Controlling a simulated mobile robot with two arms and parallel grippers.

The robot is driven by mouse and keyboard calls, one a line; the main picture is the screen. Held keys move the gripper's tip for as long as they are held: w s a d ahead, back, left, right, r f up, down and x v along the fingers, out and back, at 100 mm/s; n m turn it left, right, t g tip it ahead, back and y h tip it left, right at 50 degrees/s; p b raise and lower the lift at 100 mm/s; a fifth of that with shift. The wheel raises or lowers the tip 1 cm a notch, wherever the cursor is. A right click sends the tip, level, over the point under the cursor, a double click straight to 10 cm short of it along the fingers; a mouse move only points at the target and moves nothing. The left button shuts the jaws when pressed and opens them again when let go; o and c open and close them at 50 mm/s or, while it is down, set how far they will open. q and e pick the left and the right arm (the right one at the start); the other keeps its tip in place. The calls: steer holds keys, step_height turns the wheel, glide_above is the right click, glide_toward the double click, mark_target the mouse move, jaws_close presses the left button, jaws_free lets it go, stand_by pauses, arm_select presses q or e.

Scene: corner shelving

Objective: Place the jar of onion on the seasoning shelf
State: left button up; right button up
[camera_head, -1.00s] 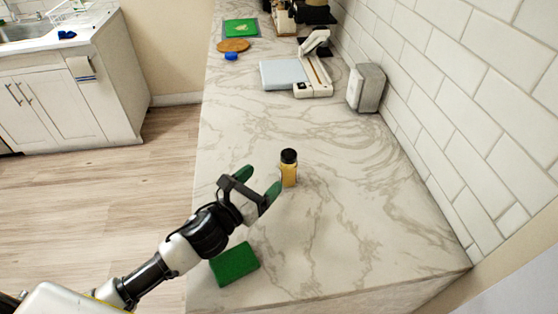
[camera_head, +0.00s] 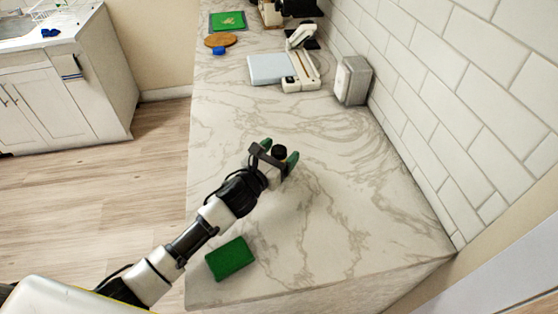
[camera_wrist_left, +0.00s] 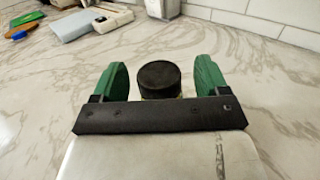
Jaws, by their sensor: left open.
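The jar (camera_head: 279,151) stands upright on the marble counter; only its black lid shows clearly in the head view. My left gripper (camera_head: 280,153) is open, with its green fingers on either side of the jar. In the left wrist view, the black lid (camera_wrist_left: 159,78) sits between the two green fingers (camera_wrist_left: 159,82), with a visible gap on each side. The jar's body is mostly hidden behind the gripper. No seasoning shelf shows. My right gripper is not in view.
A green sponge-like block (camera_head: 230,258) lies on the counter near my left arm. A white slicer-like device (camera_head: 298,75), a grey box (camera_head: 351,81), a round wooden board (camera_head: 221,41) and a green board (camera_head: 227,20) are farther back. A tiled wall (camera_head: 450,90) bounds the right side.

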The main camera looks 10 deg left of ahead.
arm_select(q)
steer(key=shift+s, duration=0.1)
steer(key=c, duration=1.1)
steer(key=shift+r, duration=0.1)
